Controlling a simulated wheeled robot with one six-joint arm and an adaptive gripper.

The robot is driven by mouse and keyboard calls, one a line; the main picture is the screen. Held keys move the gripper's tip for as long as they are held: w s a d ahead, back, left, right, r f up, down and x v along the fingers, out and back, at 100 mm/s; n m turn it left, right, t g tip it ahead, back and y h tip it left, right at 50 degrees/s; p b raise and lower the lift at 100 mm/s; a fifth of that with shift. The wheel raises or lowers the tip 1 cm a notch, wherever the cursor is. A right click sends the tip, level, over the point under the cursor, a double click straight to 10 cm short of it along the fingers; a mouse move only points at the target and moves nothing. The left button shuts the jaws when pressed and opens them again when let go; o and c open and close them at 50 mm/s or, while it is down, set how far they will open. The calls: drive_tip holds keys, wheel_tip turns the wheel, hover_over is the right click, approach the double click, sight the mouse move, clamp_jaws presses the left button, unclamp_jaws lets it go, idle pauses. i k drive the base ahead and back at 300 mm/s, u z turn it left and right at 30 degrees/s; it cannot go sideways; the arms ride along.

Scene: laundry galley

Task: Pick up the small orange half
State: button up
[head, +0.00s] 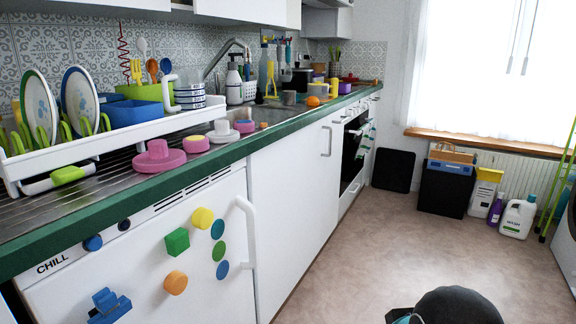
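A small orange piece (313,101) sits on the far part of the counter, near the front edge, in the head view. It is small in the picture, and I cannot tell whether it is a half or a whole fruit. A grey cup-like thing (289,98) stands to its left, and a purple and yellow container (318,90) is just behind it. My gripper does not show. Only dark, rounded parts, probably of my arm, show at the bottom edge, far from the orange piece.
The counter (200,158) has a green front edge. A white dish rack (90,152) with plates and pink stacked pieces (160,157) occupy its near part. The floor (350,245) in front of the cabinets is clear. Bottles (517,218) and a black bin (444,190) stand under the window.

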sight(312, 101)
drive_tip(key=z, duration=0.8)
drive_tip(key=i, duration=2.15)
drive_tip(key=u, duration=0.4)
